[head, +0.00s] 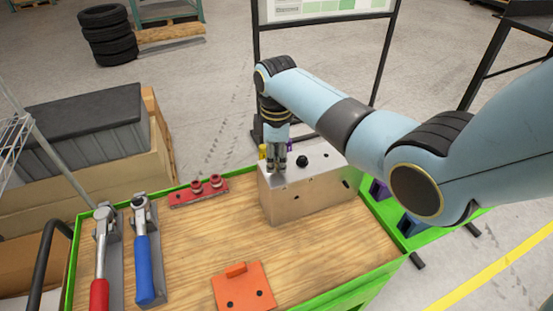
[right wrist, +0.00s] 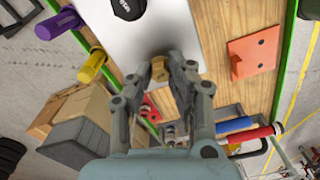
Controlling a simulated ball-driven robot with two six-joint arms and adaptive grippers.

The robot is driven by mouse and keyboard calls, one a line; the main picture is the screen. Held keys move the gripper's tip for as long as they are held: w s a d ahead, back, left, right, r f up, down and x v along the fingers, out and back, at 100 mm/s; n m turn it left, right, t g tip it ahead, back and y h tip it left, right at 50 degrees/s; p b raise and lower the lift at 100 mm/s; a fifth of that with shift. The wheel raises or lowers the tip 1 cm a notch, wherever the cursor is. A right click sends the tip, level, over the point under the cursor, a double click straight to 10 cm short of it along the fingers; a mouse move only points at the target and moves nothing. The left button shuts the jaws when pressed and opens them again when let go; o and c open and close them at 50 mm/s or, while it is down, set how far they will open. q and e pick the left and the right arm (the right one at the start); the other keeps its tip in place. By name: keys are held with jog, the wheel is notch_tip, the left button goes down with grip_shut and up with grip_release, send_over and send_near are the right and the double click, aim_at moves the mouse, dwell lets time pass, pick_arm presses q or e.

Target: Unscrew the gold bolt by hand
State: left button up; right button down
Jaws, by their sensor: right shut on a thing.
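A grey metal chassis block (head: 300,200) stands on the wooden bench top. My right gripper (head: 277,163) points down at the block's top, near its left end. In the right wrist view the gold bolt (right wrist: 158,70) shows between the fingertips of my right gripper (right wrist: 158,76), which is shut on it. In the head view the fingers hide the bolt. I cannot tell how far the bolt is threaded into the block (right wrist: 165,30). My left gripper is not in view.
A black bolt head (head: 302,161) stands on the block. Yellow (head: 262,152) and purple (head: 290,144) handles show behind it. A red holder (head: 199,191), an orange plate (head: 243,287) and red- (head: 99,294) and blue-handled (head: 144,270) wrenches lie left and in front. Bare wood lies between.

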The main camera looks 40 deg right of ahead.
jog(key=n, duration=0.5)
jog(key=shift+s+a+f+n, duration=0.1)
jog(key=shift+s+f+n, duration=0.15)
jog(key=shift+n, duration=0.15)
jog(key=n, duration=0.4)
jog(key=shift+r, duration=0.1)
jog(key=c, duration=1.1)
grip_release()
jog(key=shift+c, duration=0.2)
jog(key=shift+w+r, duration=0.1)
jog(key=shift+r, duration=0.1)
jog(key=shift+w+r, duration=0.1)
jog(key=shift+r, duration=1.15)
